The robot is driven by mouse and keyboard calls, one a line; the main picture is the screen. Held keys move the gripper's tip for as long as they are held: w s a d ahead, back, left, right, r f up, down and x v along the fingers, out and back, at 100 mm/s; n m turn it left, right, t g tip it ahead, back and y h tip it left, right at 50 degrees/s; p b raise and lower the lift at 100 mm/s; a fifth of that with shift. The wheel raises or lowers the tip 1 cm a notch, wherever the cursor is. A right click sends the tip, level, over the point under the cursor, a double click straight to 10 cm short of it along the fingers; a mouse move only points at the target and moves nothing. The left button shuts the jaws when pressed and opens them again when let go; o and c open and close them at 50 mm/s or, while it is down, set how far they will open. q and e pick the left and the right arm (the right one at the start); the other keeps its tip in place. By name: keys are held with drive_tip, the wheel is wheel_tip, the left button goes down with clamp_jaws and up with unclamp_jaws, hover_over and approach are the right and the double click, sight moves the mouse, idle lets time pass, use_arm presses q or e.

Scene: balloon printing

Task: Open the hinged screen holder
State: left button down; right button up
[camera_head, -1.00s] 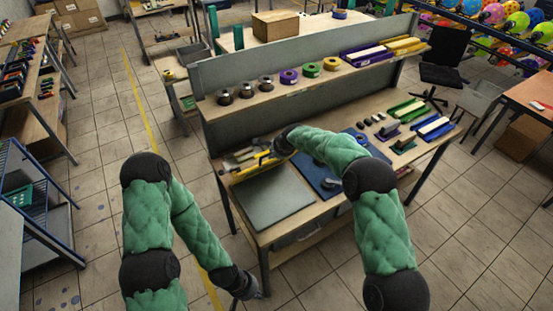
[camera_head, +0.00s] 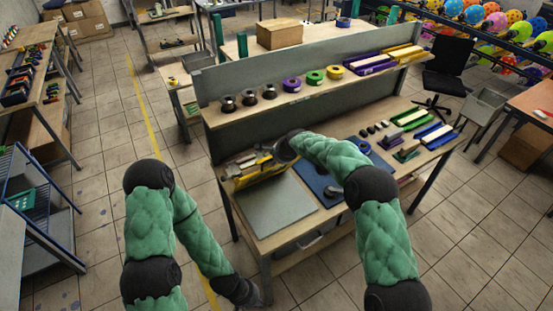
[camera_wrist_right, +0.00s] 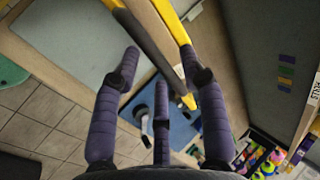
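The hinged screen holder (camera_head: 262,171) is a panel with a yellow edge at the back left of the workbench. It stands tilted up behind a flat grey plate (camera_head: 276,207). My right gripper (camera_head: 278,152) is at the holder's upper right end. In the right wrist view, the holder's yellow edge (camera_wrist_right: 172,18) and a grey bar run between the spread fingers of my right gripper (camera_wrist_right: 158,60). The fingers look apart, and firm contact cannot be told. My left gripper (camera_head: 248,297) hangs low in front of the bench, far from the holder; its fingers are unclear.
A blue mat (camera_head: 325,178) lies right of the plate. Tape rolls (camera_head: 292,85) and spools stand on the raised shelf behind. Coloured blocks (camera_head: 409,119) lie at the bench's right. The floor left of the bench is open.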

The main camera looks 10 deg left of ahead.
drive_tip(key=shift+r, duration=0.1)
drive_tip(key=v, duration=1.1)
drive_tip(key=shift+s+r, duration=0.15)
drive_tip(key=shift+r, duration=0.15)
drive_tip(key=shift+d, duration=0.15)
drive_tip(key=s+d+f+n+g+b, duration=0.1)
drive_tip(key=s+d+f+b, duration=0.3)
drive_tip(key=f, duration=0.8)
drive_tip(key=s+d+f+n+g+b, duration=0.15)
drive_tip(key=s+f+b, duration=0.35)
drive_tip(key=f, duration=0.6)
drive_tip(key=s+d+f+n+b, duration=0.25)
drive_tip(key=s+f, duration=0.25)
drive_tip(key=f, duration=0.7)
drive_tip(key=s+d+f+n+g+b, duration=0.1)
drive_tip(key=s+d+f+b, duration=0.2)
drive_tip(key=s+f+b, duration=0.3)
drive_tip(key=s+d+f+n+g+b, duration=0.1)
drive_tip(key=s+f+b, duration=0.5)
drive_tip(key=s+f, duration=0.8)
drive_tip(key=s+d+n, duration=0.1)
drive_tip(key=s+d, duration=0.1)
drive_tip(key=s, duration=0.4)
drive_tip(key=shift+s+f+g, duration=0.25)
drive_tip(key=shift+f+g, duration=0.05)
drive_tip(key=shift+g, duration=0.05)
